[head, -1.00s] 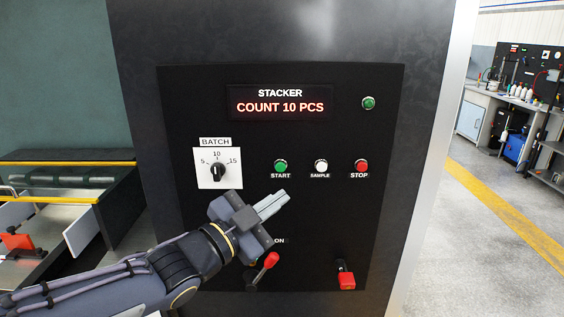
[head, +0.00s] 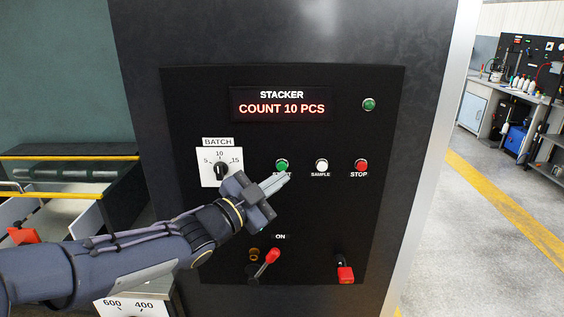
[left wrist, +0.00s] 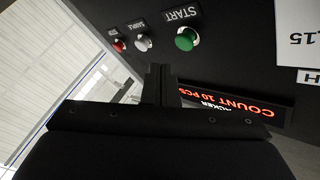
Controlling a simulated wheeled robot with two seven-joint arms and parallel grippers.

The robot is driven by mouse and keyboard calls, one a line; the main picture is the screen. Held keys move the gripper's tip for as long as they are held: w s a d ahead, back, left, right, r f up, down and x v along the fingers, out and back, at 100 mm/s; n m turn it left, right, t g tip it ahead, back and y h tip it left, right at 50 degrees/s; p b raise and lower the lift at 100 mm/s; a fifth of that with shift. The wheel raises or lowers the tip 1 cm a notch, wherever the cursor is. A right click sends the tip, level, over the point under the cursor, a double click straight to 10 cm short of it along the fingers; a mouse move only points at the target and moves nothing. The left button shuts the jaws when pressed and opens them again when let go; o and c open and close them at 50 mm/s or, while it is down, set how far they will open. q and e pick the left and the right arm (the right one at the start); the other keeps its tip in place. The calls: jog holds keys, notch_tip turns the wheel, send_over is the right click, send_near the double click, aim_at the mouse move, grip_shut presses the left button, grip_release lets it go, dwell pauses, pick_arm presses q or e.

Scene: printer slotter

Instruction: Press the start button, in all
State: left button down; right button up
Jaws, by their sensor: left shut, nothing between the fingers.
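The green START button (head: 282,164) is on the black stacker panel (head: 330,215), left of the white SAMPLE button (head: 321,165) and the red STOP button (head: 361,165). The display (head: 281,105) reads "COUNT 10 PCS". My left gripper (head: 287,177) is shut and empty. In the head view its fingertips overlap the START label just below the button; whether they touch the panel cannot be told. In the left wrist view the green button (left wrist: 186,39) shows clear of the shut fingers (left wrist: 160,85). My right gripper is not in view.
The batch dial (head: 220,170) is left of the buttons, close to my left gripper. A red-handled lever (head: 272,256) and a red switch (head: 345,274) sit lower on the panel. A green lamp (head: 369,104) is at upper right. Open floor lies to the right.

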aim_at(287, 167)
pick_arm(q)
jog(key=shift+w+f, duration=0.1)
jog(key=shift+w, duration=0.7)
jog(key=shift+w, duration=0.1)
dwell(1.4)
jog(key=shift+w, duration=0.35)
jog(key=shift+w, duration=0.55)
dwell(0.7)
jog(key=shift+s, duration=0.1)
dwell(0.3)
jog(key=shift+s+b, duration=0.6)
jog(key=shift+s, duration=0.3)
